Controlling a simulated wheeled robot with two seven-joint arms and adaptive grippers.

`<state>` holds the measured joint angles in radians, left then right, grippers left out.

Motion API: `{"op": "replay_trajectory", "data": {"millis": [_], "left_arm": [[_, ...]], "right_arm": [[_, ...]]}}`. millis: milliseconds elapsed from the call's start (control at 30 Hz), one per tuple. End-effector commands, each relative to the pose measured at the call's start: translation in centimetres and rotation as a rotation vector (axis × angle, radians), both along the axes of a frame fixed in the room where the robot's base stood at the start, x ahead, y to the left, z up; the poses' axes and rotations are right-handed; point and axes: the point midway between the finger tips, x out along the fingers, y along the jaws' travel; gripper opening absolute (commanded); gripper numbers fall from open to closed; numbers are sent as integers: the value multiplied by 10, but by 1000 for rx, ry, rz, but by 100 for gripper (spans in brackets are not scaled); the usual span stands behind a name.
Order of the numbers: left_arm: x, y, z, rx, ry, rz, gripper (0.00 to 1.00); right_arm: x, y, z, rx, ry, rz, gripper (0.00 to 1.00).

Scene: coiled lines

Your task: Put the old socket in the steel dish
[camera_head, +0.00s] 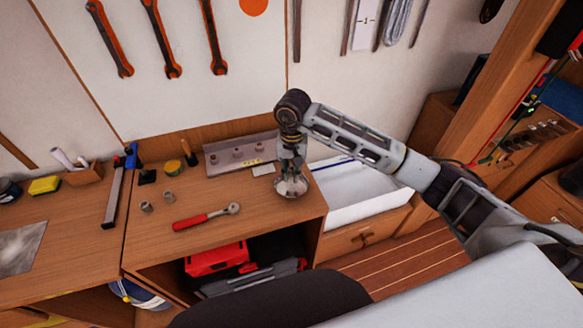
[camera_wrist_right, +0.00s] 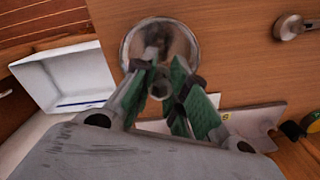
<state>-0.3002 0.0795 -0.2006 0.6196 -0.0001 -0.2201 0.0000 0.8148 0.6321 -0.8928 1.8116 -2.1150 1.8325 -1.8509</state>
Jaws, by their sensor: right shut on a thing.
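The steel dish (camera_head: 291,187) is a round, shiny bowl near the right edge of the workbench. In the right wrist view the dish (camera_wrist_right: 132,45) lies just beyond my fingertips. My right gripper (camera_head: 291,165) points down over the dish. In the right wrist view the gripper (camera_wrist_right: 163,88) is shut on a small grey socket (camera_wrist_right: 160,84), mostly hidden between the green-padded fingers. A dark reflection shows in the dish. I cannot tell whether the socket touches the dish. My left gripper is not in view.
A red-handled ratchet (camera_head: 207,216) and two loose sockets (camera_head: 145,207) lie left of the dish. A metal tray (camera_head: 222,168) with several sockets stands behind. An open white drawer (camera_head: 365,195) is to the right. Bare wood lies in front of the dish.

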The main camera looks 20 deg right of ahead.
Motion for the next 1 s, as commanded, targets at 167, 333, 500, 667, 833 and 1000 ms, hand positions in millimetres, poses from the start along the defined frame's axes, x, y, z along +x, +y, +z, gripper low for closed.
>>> {"op": "replay_trajectory", "data": {"millis": [167, 333, 500, 667, 833, 1000], "left_arm": [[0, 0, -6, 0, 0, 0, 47], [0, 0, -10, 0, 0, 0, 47], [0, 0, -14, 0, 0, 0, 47], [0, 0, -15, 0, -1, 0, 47], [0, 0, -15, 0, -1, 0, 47], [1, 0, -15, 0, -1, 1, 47]], "right_arm": [[0, 0, -15, 0, 1, 0, 0], [0, 1, -27, 2, 1, 0, 0], [0, 0, -37, 1, 1, 0, 0], [0, 0, -42, 1, 1, 0, 0], [0, 0, -44, 1, 1, 1, 0], [0, 0, -43, 1, 0, 1, 0]]}}
